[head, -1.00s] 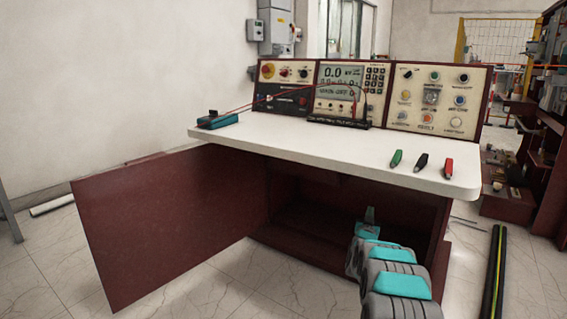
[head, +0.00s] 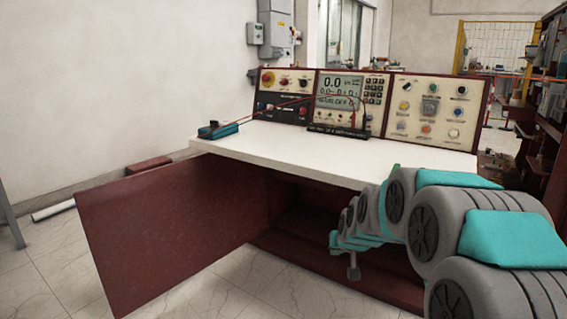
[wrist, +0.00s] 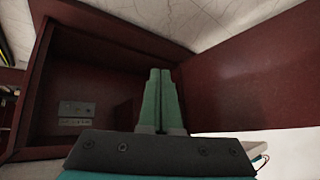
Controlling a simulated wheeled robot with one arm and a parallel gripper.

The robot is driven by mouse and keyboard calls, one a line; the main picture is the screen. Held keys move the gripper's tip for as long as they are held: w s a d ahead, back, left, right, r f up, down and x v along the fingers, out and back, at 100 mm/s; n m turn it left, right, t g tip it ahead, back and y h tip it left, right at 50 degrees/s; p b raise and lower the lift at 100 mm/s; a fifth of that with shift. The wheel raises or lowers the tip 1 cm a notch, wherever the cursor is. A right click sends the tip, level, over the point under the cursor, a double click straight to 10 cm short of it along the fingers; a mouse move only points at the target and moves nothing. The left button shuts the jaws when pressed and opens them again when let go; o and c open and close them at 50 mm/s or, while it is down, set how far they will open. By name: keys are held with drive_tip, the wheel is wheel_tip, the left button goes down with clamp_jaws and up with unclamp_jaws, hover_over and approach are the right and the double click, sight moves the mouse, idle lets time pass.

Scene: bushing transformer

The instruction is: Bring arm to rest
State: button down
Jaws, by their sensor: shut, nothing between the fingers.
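My arm reaches in from the lower right of the head view in front of the white-topped workbench (head: 290,150). My gripper (wrist: 160,72) shows in the wrist view with its two green fingers side by side, shut and empty. In the head view my arm's far end is in front of the open cabinet under the bench top, and the fingers are hard to make out there. The open dark-red door (head: 165,225) stands to the left of my arm.
A control panel (head: 430,105) with a display stands along the back of the bench. A teal meter (head: 218,130) with red leads lies at the bench's left end. The wrist view shows the cabinet's inside with a small grey plate (wrist: 76,108). Tiled floor (head: 215,290) is clear in front.

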drive_tip(key=s+r+g+p, duration=0.1)
drive_tip(key=s+g, duration=0.4)
drive_tip(key=s, duration=1.8)
drive_tip(key=s+r+g+p, duration=0.1)
drive_tip(key=s+g, duration=0.3)
drive_tip(key=s, duration=2)
drive_tip(key=shift+d+r+n+g+h+p, duration=0.25)
drive_tip(key=shift+r+n+g+h+p, duration=0.15)
drive_tip(key=shift+p, duration=0.2)
